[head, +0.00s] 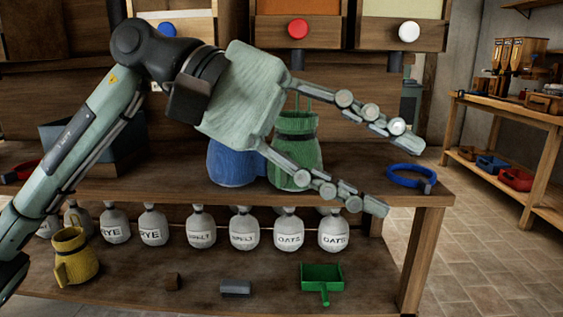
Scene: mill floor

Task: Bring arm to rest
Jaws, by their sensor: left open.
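My left arm (80,145) comes in from the left and reaches across in front of a wooden shelf unit. My left gripper (400,178) is open and empty, its two fingers spread and pointing right. It is in front of a green jug-like container (307,165) and a blue one (228,165) on the upper shelf, hiding parts of both. I cannot tell whether it touches either. My right gripper is not in view.
Below are several labelled sacks (333,232), a yellow jug (75,257) and a green scoop (322,278). Bins with coloured knobs (298,29) hang above. A second table (510,115) stands right, across open floor.

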